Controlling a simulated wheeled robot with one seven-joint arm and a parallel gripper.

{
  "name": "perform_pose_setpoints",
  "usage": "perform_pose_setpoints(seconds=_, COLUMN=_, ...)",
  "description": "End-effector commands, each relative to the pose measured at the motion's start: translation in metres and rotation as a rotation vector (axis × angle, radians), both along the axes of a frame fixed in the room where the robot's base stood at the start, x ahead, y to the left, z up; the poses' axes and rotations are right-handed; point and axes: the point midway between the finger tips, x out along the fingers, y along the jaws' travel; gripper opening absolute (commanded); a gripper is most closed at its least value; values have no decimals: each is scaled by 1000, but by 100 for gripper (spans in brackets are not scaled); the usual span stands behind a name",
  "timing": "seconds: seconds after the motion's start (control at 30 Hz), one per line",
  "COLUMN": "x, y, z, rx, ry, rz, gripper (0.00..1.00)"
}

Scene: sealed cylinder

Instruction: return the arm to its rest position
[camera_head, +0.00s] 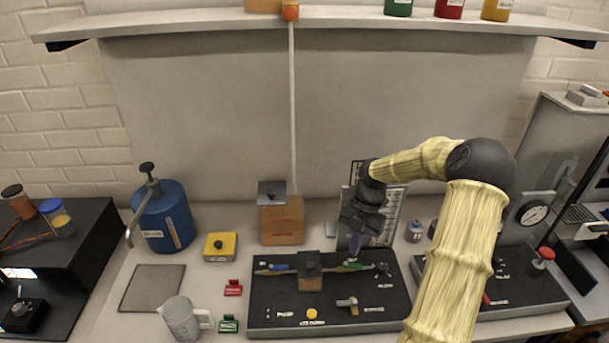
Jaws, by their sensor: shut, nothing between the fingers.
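My arm rises from the lower right of the head view, bends at a dark elbow and reaches left over the bench. My gripper (356,236) points down above the back right part of a black panel (340,318). It is shut and empty.
A blue cylinder (163,215) with a black knob stands at the left, beside a yellow box (220,246). A wooden block (282,219) stands behind the panel. A grey mug (181,320) is at the front left. A shelf (220,20) with coloured containers spans the top.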

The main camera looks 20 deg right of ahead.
Motion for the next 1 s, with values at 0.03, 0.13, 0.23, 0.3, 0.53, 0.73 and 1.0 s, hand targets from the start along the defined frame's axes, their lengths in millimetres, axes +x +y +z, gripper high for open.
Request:
perform_pose_setpoints(seconds=0.03, x=0, y=0, z=0, rx=0, ry=0, rz=0, gripper=0)
perform_pose_setpoints(seconds=0.13, x=-1, y=3, z=1, rx=-8, ry=4, rz=-12, gripper=0)
perform_pose_setpoints(seconds=0.23, x=-2, y=11, z=3, rx=-37, ry=17, rz=-59, gripper=0)
perform_pose_setpoints(seconds=0.3, x=-5, y=21, z=6, rx=-74, ry=29, rz=-121, gripper=0)
perform_pose_setpoints(seconds=0.53, x=-23, y=63, z=19, rx=-231, ry=60, rz=-464, gripper=0)
perform_pose_setpoints(seconds=0.73, x=-44, y=93, z=33, rx=-335, ry=48, rz=-816, gripper=0)
perform_pose_setpoints(seconds=1.0, x=-77, y=124, z=54, rx=-375, ry=4, rz=-1330, gripper=0)
